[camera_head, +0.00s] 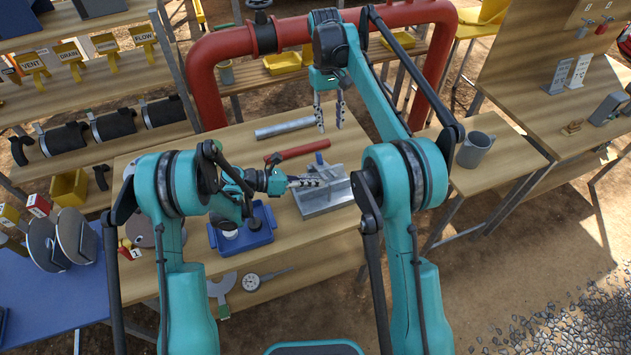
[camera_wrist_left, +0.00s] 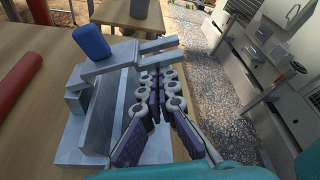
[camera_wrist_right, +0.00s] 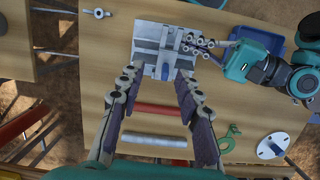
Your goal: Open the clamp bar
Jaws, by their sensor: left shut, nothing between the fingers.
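The clamp fixture is a grey metal block on a flat base plate (camera_wrist_left: 75,155), on the wooden bench. Its clamp bar (camera_wrist_left: 120,62) lies across the top, with a blue grip (camera_wrist_left: 93,42) standing up and a forked end to the right. The blue grip also shows in the head view (camera_head: 319,158). My left gripper (camera_wrist_left: 164,78) is shut and empty, its fingertips beside the fixture just below the forked end. Contact is unclear. In the head view the left gripper (camera_head: 316,182) reaches the fixture from the left. My right gripper (camera_head: 330,115) is open and empty above the bench's back part.
A red cylinder (camera_head: 297,152) and a grey pipe (camera_head: 285,128) lie behind the fixture. A blue tray (camera_head: 262,238) sits to its left, under my left arm. A grey mug (camera_head: 475,150) stands on the right bench.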

